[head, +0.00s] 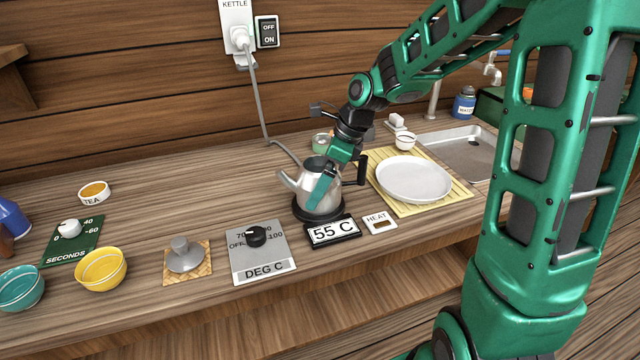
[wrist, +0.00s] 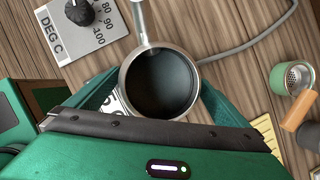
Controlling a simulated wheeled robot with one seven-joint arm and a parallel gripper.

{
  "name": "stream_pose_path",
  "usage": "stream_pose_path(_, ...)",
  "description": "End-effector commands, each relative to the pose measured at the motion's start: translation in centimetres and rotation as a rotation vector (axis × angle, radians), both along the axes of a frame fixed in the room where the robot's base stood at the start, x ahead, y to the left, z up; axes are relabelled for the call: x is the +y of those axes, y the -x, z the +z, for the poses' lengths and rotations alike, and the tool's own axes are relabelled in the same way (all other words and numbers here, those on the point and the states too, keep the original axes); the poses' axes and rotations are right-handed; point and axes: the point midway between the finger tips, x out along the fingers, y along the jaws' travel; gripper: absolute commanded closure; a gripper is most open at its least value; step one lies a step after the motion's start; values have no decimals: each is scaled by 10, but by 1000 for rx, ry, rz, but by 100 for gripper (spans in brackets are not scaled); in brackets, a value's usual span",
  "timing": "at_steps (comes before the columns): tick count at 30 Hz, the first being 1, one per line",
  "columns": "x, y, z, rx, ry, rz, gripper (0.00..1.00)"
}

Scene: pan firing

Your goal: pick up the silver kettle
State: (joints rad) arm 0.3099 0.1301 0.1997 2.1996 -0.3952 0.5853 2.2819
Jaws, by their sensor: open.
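The silver kettle (head: 318,192) stands upright on its round black base (head: 318,213) on the wooden counter, its spout to the left and its black handle to the right. Its top is open, and I see into its dark inside in the wrist view (wrist: 160,84). My gripper (head: 322,188) is over the kettle from above and behind, with a green finger in front of its body. In the wrist view the green fingers lie on both sides of the kettle and are apart. I cannot tell whether they touch it.
A temperature dial panel (head: 262,262) and a "55 C" display (head: 333,232) sit in front of the kettle. A white plate (head: 414,179) on a yellow mat lies to the right. A cord (head: 259,100) runs from the wall plug to behind the kettle.

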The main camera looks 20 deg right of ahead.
Motion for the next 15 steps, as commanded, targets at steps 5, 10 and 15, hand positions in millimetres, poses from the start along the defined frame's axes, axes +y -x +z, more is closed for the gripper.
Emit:
stream_pose_path(5,3,-1,-6,0,0,1,0)
stream_pose_path(10,2,-1,-6,0,0,1,5)
stream_pose_path(15,2,-1,-5,0,0,1,45)
